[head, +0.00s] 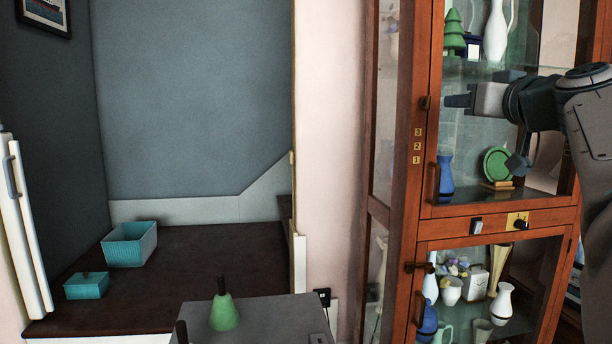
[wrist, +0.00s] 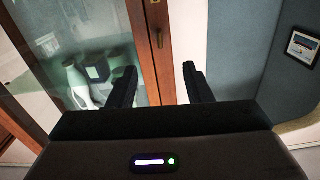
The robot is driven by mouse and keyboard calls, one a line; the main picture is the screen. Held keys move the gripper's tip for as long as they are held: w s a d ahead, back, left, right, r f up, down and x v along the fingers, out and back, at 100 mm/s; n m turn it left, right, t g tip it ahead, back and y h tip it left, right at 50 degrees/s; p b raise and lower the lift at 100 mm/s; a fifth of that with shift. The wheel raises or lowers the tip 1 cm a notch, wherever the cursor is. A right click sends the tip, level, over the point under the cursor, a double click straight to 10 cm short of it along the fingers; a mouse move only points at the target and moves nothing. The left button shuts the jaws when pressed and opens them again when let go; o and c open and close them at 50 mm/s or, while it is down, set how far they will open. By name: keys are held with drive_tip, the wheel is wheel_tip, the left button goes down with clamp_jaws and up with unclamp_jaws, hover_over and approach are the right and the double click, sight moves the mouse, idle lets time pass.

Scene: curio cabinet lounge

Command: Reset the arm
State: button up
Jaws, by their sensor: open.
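My gripper (head: 458,100) is at the right of the head view, held in front of the upper glass door of the wooden curio cabinet (head: 432,165). It points to the left. In the wrist view its two dark fingers (wrist: 158,88) stand apart with nothing between them. Beyond them are the cabinet's wooden door frame and part of a blue-grey wall. My arm comes in from the right edge of the head view and covers part of the glass.
A green pear-shaped object (head: 224,312) stands on a grey surface (head: 275,315) at the front. A teal basket (head: 130,245) and a smaller teal box (head: 87,286) sit on a dark top at left.

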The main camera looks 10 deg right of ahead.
drive_tip(key=a+f+g+y+p, duration=0.4)
drive_tip(key=a+f+g+p, duration=0.55)
drive_tip(key=a+p, duration=0.65)
drive_tip(key=s+a+f+g+h+p, duration=0.1)
drive_tip(key=s+a+f+g+p, duration=0.1)
drive_tip(key=s+a+f+p, duration=0.3)
drive_tip(key=s+a+f+n+g+h+p, duration=0.1)
drive_tip(key=s+a+f+p, duration=0.4)
drive_tip(key=s, duration=0.5)
drive_tip(key=f+g+h+p, duration=0.1)
drive_tip(key=g+p, duration=0.1)
drive_tip(key=shift+g, duration=0.35)
drive_tip(key=shift+s, duration=0.1)
